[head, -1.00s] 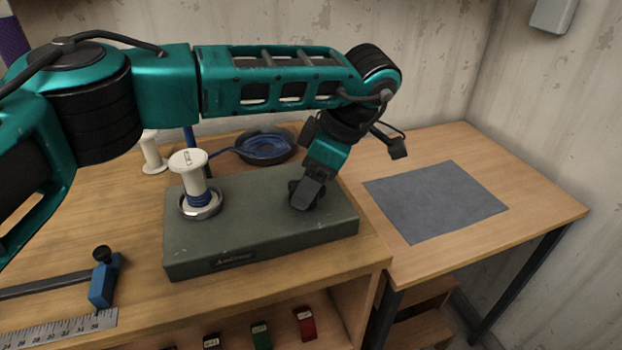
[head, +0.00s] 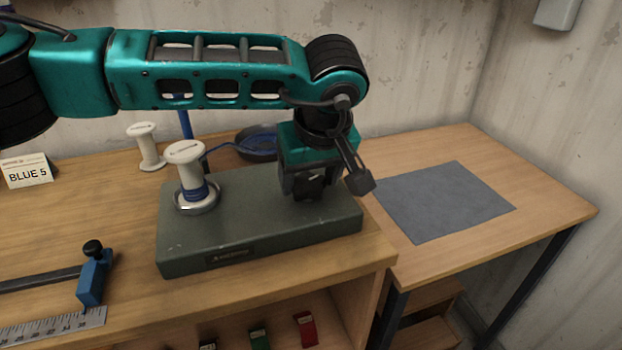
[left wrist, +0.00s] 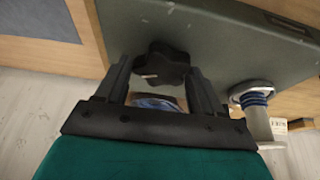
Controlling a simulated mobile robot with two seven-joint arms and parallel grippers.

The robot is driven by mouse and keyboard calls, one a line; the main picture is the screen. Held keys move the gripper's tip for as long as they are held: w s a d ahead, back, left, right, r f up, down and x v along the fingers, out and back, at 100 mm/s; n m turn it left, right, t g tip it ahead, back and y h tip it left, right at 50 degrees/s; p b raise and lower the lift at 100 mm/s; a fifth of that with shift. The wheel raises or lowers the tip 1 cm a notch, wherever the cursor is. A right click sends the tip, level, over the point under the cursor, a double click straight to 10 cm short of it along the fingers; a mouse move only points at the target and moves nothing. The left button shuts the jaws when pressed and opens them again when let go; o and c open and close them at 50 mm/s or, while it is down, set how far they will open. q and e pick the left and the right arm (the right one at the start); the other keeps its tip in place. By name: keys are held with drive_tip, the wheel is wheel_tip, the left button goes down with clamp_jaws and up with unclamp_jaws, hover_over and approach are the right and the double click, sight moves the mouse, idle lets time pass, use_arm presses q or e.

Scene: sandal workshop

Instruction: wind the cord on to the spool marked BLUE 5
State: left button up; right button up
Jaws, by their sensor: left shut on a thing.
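A white spool (head: 188,165) stands upright in a metal cup (head: 196,208) on the left of a grey-green winder base (head: 240,240). Some blue cord (head: 194,190) is wound around its lower part. The mark on its top is too small to read. Blue cord runs to it from a coil in a dark dish (head: 246,150) behind the base. My left gripper (head: 308,192) is at the right part of the base, shut on a black lobed knob (left wrist: 160,64), seen between the fingers in the left wrist view. My right gripper is not in view.
A card (head: 27,172) reading BLUE 5 stands at the left. A second white spool (head: 147,148) stands behind the winder. A blue-ended clamp (head: 92,280) and a ruler (head: 60,326) lie front left. A grey mat (head: 443,200) lies on the right table, otherwise clear.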

use_arm(q)
drive_tip(key=m, duration=0.1)
drive_tip(key=m+h+b, duration=0.1)
drive_tip(key=m, duration=0.1)
drive_tip(key=m+h, duration=0.1)
drive_tip(key=m, duration=0.1)
drive_tip(key=shift+a, duration=0.25)
drive_tip(key=m+h, duration=0.1)
drive_tip(key=m, duration=0.4)
drive_tip(key=shift+a+g+h, duration=0.15)
drive_tip(key=shift+g+h, duration=0.25)
drive_tip(key=shift+m, duration=0.3)
drive_tip(key=o, duration=1.1)
drive_tip(key=shift+c, duration=0.2)
drive_tip(key=v, duration=1.3)
drive_tip(key=shift+f, duration=0.1)
